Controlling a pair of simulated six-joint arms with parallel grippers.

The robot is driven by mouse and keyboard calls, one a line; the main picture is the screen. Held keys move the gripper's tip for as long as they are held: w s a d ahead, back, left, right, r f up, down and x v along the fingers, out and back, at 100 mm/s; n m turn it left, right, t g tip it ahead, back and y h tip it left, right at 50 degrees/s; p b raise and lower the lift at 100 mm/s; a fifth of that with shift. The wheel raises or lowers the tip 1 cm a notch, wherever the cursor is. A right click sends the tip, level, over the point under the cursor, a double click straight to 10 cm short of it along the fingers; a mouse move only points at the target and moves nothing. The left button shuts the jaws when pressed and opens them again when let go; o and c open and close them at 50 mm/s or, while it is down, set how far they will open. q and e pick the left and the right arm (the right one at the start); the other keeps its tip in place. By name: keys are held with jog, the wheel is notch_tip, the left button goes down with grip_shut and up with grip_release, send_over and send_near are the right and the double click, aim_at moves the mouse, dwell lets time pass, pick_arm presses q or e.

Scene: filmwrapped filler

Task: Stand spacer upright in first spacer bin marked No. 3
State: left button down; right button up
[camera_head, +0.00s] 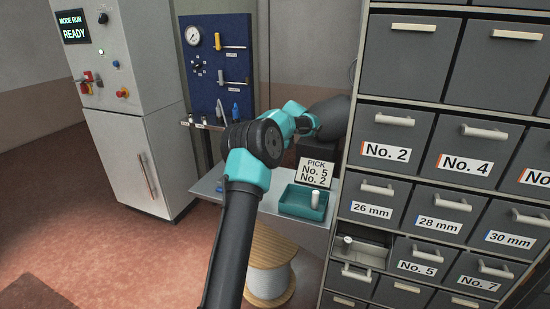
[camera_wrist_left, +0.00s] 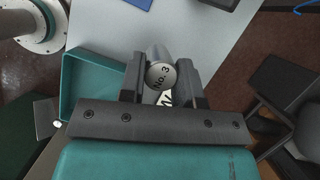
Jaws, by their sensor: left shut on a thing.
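My left gripper (camera_wrist_left: 160,66) is shut on a pale spacer (camera_wrist_left: 161,75), whose round end facing the wrist camera reads No. 3. In the head view the wrist is above the side table's back; I cannot make out its fingers there. In the head view a bin drawer (camera_head: 366,249) stands open left of the No. 5 drawer, with a pale cylinder (camera_head: 346,240) upright in it. No label of its own shows on this open bin. My right gripper is in neither view.
A teal tray (camera_head: 283,206) on the side table holds an upright white cylinder (camera_head: 314,197). A card (camera_head: 314,172) reads PICK No. 5 No. 2. A cable spool (camera_head: 270,283) stands in front. The drawer cabinet (camera_head: 363,120) fills the right side.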

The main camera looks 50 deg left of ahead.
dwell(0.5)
pick_arm(q)
jog(key=s+d+r+n+h, duration=0.1)
jog(key=s+d+n, duration=0.4)
jog(key=s, duration=0.5)
jog(key=s+d+r+n+h, duration=0.2)
jog(key=s+d+n, duration=0.3)
jog(key=s, duration=0.5)
jog(key=s+d+r+n+h, duration=0.2)
jog(key=s+d+n, duration=0.3)
jog(key=s, duration=0.5)
jog(key=n+h, duration=0.1)
jog(key=n, duration=0.1)
jog(key=shift+s+d+n+g, duration=0.2)
jog(key=shift+n+g, duration=0.1)
jog(key=shift+n, duration=0.1)
jog(key=w+a+f+m+y, duration=0.1)
jog(key=w+a+m+y, duration=0.1)
jog(key=w+m, duration=0.4)
jog(key=w+a+f+m+y, duration=0.2)
jog(key=w+a+m, duration=0.2)
jog(key=w, duration=0.7)
jog(key=w+a+f+m+y, duration=0.1)
jog(key=w+a+m+y, duration=0.1)
jog(key=w+a+m, duration=0.2)
jog(key=w+m, duration=0.3)
jog(key=w, duration=0.2)
jog(key=shift+w+f+m, duration=0.2)
jog(key=shift+f+m, duration=0.15)
jog(key=shift+m, duration=0.05)
